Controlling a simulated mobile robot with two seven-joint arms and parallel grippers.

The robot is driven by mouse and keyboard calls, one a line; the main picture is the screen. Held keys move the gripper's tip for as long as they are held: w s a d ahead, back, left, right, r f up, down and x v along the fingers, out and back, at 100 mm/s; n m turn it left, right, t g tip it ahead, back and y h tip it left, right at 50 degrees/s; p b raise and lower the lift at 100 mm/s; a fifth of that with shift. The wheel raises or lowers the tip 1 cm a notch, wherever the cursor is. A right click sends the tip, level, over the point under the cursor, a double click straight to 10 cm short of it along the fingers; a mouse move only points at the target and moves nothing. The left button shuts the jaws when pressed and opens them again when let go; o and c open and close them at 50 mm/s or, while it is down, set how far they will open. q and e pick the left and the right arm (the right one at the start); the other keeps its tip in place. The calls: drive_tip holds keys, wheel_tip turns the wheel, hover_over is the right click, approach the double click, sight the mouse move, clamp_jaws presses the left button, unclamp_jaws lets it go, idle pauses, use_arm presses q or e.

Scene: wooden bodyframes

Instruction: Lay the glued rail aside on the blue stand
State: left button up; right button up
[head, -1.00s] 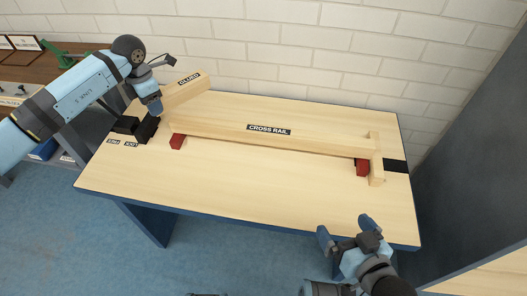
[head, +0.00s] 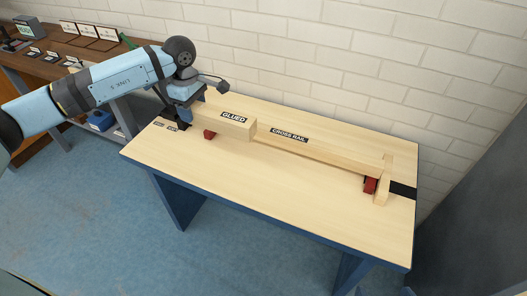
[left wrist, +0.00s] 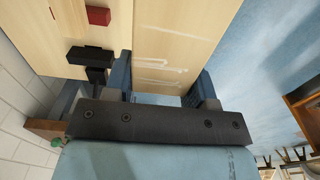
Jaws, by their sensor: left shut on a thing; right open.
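In the left wrist view the rail (left wrist: 172,45), with pale glue streaks, sits between the two blue fingers of my left gripper (left wrist: 160,85). My right gripper is out of view.
The wooden table (head: 270,205) has a clear front half. A brown bench (head: 65,65) with small labelled items is at the left. A brick wall stands behind.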

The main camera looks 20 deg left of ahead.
use_arm(q)
drive_tip(key=b, duration=0.2)
hover_over(206, 165)
wheel_tip(206, 165, down, 12)
wheel_tip(206, 165, down, 3)
drive_tip(key=shift+s+r+b, duration=0.1)
drive_tip(key=shift+b, duration=0.3)
drive_tip(key=shift+f, duration=0.9)
wheel_tip(206, 165, down, 2)
drive_tip(key=shift+d+f+b, duration=0.1)
drive_tip(key=shift+f+b, duration=0.1)
drive_tip(key=shift+b, duration=0.25)
drive_tip(key=shift+f, duration=0.7)
drive_tip(key=o, duration=1.1)
use_arm(e)
wheel_tip(206, 165, up, 5)
drive_tip(key=w+a+t+y, duration=0.2)
drive_tip(key=t, duration=0.1)
drive_tip(key=shift+w+a, duration=0.15)
drive_tip(key=shift+a, duration=0.25)
drive_tip(key=shift+r, duration=0.15)
